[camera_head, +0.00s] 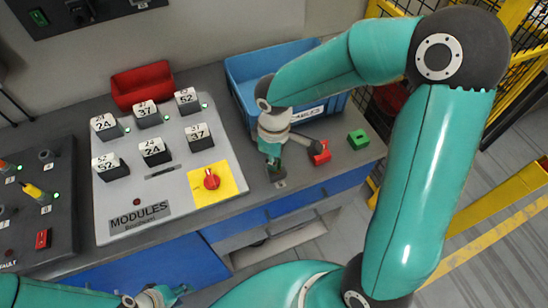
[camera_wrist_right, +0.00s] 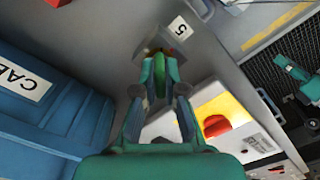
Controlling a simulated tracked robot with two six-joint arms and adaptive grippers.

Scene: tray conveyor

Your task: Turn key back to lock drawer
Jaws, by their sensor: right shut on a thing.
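My right gripper (camera_head: 275,168) points down at the front edge of the bench, beside the control panel. In the right wrist view its fingers (camera_wrist_right: 160,85) are shut on a green key (camera_wrist_right: 158,62). The key is at a small grey lock block (camera_wrist_right: 178,28) marked 5, which also shows in the head view (camera_head: 279,183). The fingers hide most of the key, so its turn angle is unclear. Blue drawer fronts (camera_head: 295,200) are below the bench top. My left gripper (camera_head: 174,293) is low in the head view, away from the lock, and looks open and empty.
A panel (camera_head: 222,222) with numbered modules and a red knob (camera_head: 211,180) on yellow is left of the lock. A blue bin (camera_head: 236,72), a red block (camera_head: 321,154) and a green block (camera_head: 358,139) are near my right arm. A red bin (camera_head: 140,85) is behind.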

